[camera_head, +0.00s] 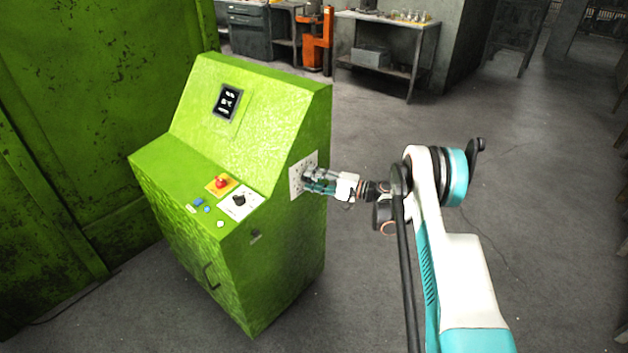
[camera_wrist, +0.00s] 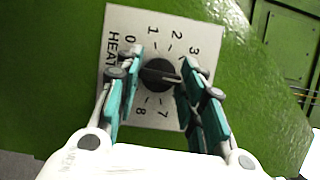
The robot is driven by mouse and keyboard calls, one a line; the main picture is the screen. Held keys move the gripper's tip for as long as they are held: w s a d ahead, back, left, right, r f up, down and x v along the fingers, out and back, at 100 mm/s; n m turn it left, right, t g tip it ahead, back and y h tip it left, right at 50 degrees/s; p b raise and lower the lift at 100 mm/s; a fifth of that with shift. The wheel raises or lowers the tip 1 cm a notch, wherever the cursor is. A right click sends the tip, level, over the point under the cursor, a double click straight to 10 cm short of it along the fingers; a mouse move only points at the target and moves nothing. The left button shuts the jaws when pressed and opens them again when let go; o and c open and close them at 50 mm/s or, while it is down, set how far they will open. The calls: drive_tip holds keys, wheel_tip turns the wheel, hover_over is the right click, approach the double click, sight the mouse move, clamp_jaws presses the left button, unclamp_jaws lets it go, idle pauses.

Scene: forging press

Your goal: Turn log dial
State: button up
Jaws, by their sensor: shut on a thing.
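A black round dial (camera_wrist: 158,76) sits on a white plate (camera_wrist: 150,22) marked with numbers and the word HEAT. In the wrist view, its pale pointer line points right, into the stretch between 3 and 7. The plate also shows in the head view (camera_head: 295,182), on the right side of the green console. My gripper (camera_wrist: 163,68) is shut on the dial, with a teal finger on each side. In the head view, my gripper (camera_head: 310,182) reaches the plate from the right and hides the dial.
The green console (camera_head: 180,195) has a red button (camera_head: 221,181), another black knob (camera_head: 239,200) and small buttons on its top, and a screen (camera_head: 228,102) above. A green wall stands left. The floor to the right is clear; a table (camera_head: 386,37) stands behind.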

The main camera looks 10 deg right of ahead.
drive_tip(key=shift+f+m+t+y, duration=0.15)
drive_tip(key=shift+m+t, duration=0.4)
drive_tip(key=shift+m, duration=0.95)
drive_tip(key=shift+m+t+y, duration=0.25)
drive_tip(key=shift+m+t, duration=0.25)
drive_tip(key=shift+m, duration=1)
drive_tip(key=shift+f+m+t+y, duration=0.15)
drive_tip(key=shift+m+t, duration=0.4)
drive_tip(key=shift+m, duration=0.95)
drive_tip(key=o, duration=1.1)
drive_tip(key=shift+s, duration=0.1)
drive_tip(key=r+v, duration=0.1)
drive_tip(key=v, duration=0.3)
drive_tip(key=r+v, duration=0.1)
drive_tip(key=v, duration=0.3)
drive_tip(key=r+v, duration=0.1)
drive_tip(key=v, duration=0.3)
drive_tip(key=shift+s+d+f, duration=0.1)
drive_tip(key=shift+s+d, duration=0.4)
